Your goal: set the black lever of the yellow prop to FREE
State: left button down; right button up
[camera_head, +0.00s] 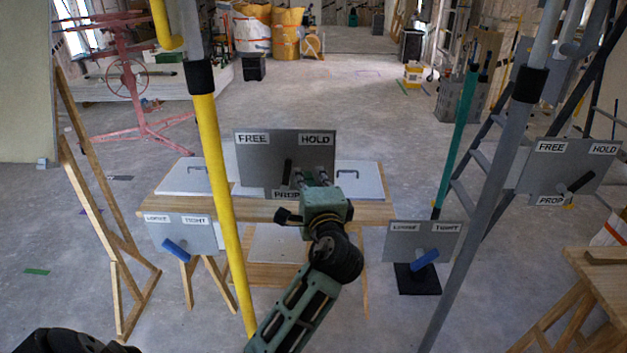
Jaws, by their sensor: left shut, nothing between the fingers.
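The yellow prop (213,150) is a tall pole left of the middle, leaning slightly. Beside it, a grey plate (262,152) is marked FREE at upper left, HOLD at upper right and PROP below. Its black lever (287,172) stands nearly upright, its tip between the two upper labels. My left gripper (316,178) is shut and empty in front of the plate, right of the lever and below HOLD. It hides the plate's lower right part; I cannot tell whether it touches the plate. My right gripper is out of view.
A second FREE/HOLD plate (550,165) at the right has its black lever slanting toward HOLD. Two LOOSE/TIGHT plates with blue levers stand lower left (180,228) and lower right (400,236). A grey pole (490,165) and a wooden bench (370,212) stand nearby.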

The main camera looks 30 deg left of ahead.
aim_at(289, 163)
pick_arm(q)
jog(key=n, duration=0.1)
jog(key=a+r+n+p, duration=0.1)
jog(key=n, duration=0.1)
jog(key=shift+s+a+r+h, duration=0.1)
jog(key=shift+s+r+h, duration=0.2)
jog(key=shift+s, duration=0.1)
jog(key=shift+s+a+r+n+g+p, duration=0.35)
jog(key=shift+a+r+n+p, duration=0.15)
jog(key=shift+n+p, duration=0.5)
jog(key=shift+s+a+r+n+h, duration=0.15)
jog(key=shift+a+n+h, duration=0.2)
jog(key=shift+n, duration=0.25)
jog(key=shift+s+a+n+h+p, duration=0.3)
jog(key=shift+a+n+p, duration=0.1)
jog(key=shift+n+p, duration=0.3)
